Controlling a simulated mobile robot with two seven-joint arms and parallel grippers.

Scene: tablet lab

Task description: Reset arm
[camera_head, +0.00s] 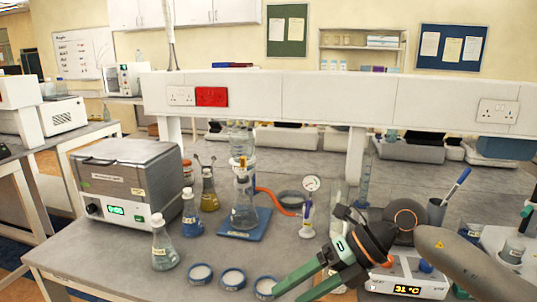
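My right gripper (290,293) reaches in from the right over the front of the lab bench (95,265). Its two long green fingers point to the lower left with a gap between them, and I see nothing held there. The fingers appear just right of the small round white-filled dishes (233,278); the rightmost dish (265,288) is closest to the fingertips. My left gripper is not in view.
A water bath (130,180) stands at left. Several flasks (164,245), a filtration flask on a blue base (244,222) and a gauge (309,200) stand mid-bench. A heating plate (405,287) reading 31 °C is partly hidden by my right arm. A pen cup (436,213) stands at right.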

